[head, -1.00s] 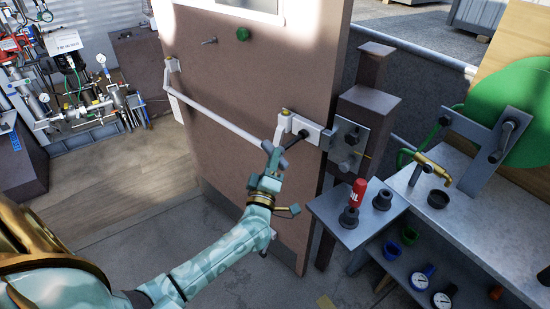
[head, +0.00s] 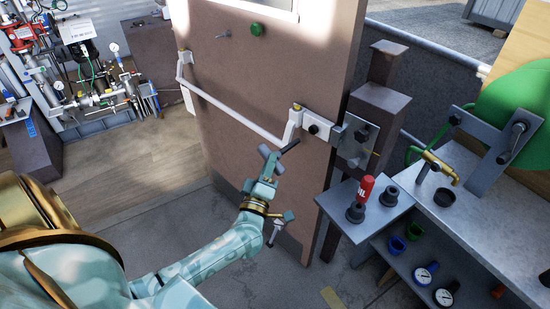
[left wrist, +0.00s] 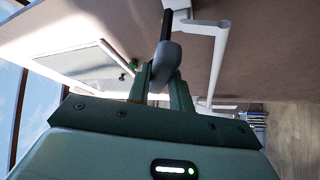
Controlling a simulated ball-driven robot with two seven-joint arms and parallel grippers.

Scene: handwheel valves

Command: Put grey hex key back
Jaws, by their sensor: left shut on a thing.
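The grey hex key (head: 265,152) has a grey cross handle and a dark shaft. My left gripper (head: 270,164) is shut on its handle. The shaft points up and right, toward the white latch box (head: 312,124) on the brown door (head: 255,85). A small gap shows between the tip and the box. In the left wrist view the grey handle of the key (left wrist: 166,62) sits between the two green fingers (left wrist: 161,84), with its dark shaft running upward.
A white push bar (head: 235,112) crosses the door. To the right is a workbench (head: 480,215) with a brass tap (head: 440,166) and a green disc. Cups and gauges (head: 425,273) lie on the lower shelf. Piping equipment stands at the far left.

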